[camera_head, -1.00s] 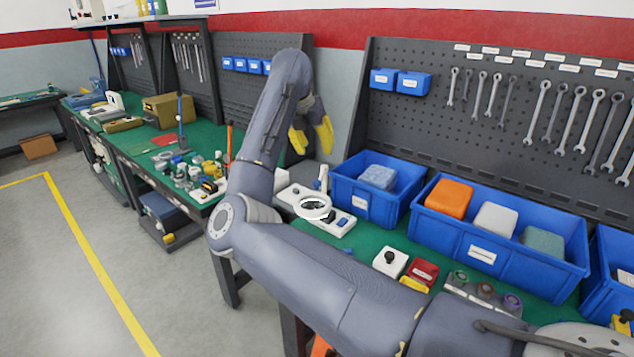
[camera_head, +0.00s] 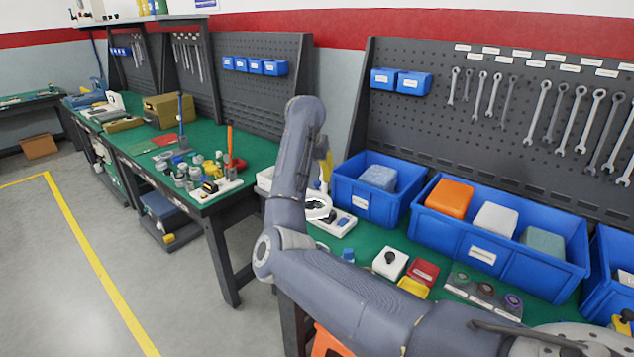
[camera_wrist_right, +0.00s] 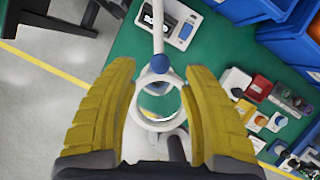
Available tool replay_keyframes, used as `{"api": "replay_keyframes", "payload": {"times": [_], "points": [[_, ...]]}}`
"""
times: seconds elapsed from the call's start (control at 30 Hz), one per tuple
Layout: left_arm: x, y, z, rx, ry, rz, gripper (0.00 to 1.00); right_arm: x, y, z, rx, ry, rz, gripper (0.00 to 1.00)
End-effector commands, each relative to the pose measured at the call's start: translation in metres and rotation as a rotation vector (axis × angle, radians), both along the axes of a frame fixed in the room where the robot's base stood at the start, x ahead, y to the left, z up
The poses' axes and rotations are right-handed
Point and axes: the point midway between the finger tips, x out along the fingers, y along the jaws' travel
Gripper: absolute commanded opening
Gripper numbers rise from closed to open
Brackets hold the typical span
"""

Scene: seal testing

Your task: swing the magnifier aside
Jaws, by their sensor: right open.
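My right gripper (camera_wrist_right: 160,68) is open, one finger on each side of the ring and knob. I cannot tell whether either finger touches them. In the head view its yellow fingers (camera_head: 326,165) are mostly hidden behind my forearm. My left gripper is not in view.
A white device with a blue button (camera_head: 343,222) sits beside the magnifier. Blue bins (camera_head: 362,207) stand behind and to the right.

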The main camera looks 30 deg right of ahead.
Motion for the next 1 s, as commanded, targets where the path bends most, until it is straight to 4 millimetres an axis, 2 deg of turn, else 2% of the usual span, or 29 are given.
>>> {"api": "replay_keyframes", "payload": {"times": [0.1,0.33,0.83,1.0], "points": [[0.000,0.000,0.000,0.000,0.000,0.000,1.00,0.003,-0.005,-0.016,0.000,0.002,-0.001,0.47],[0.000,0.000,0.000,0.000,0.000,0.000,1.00,0.009,-0.011,-0.033,0.000,0.000,-0.001,0.47],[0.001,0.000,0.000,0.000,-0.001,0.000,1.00,0.011,-0.012,-0.039,0.000,0.000,0.000,0.47],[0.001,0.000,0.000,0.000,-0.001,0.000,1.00,0.011,-0.012,-0.039,0.000,0.000,-0.001,0.28]]}}
